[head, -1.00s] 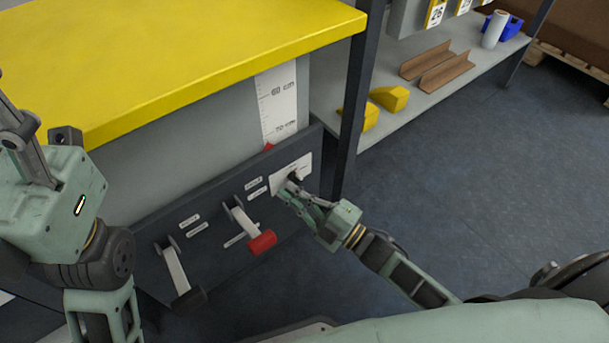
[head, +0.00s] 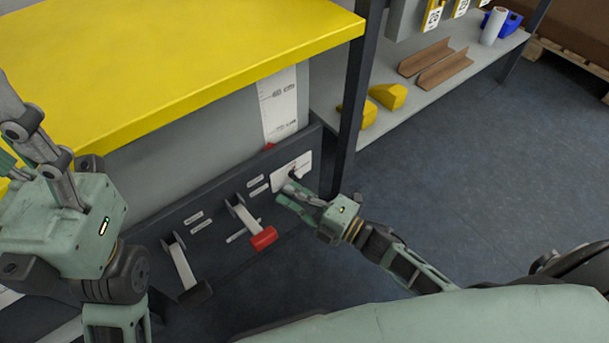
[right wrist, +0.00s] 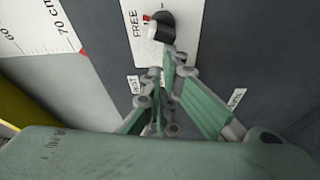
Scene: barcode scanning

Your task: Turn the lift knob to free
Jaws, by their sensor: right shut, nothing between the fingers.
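The lift knob (right wrist: 161,26) is a dark round knob with a pale front end, on a white plate (right wrist: 187,45) lettered FREE. A small red mark shows beside the knob on the FREE side. In the head view the plate (head: 283,178) is at the right end of the dark panel. My right gripper (right wrist: 170,62) is shut and empty, its fingertips just below the knob and apart from it. It also shows in the head view (head: 281,194). My left gripper (head: 15,140) is at the left edge; its fingertips are cut off.
A red-ended lever (head: 263,238) and a dark-ended lever (head: 185,265) stick out left of the knob plate. The yellow tabletop (head: 190,55) overhangs the panel. A dark post (head: 352,120) stands to the right, before a shelf. The floor at right is clear.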

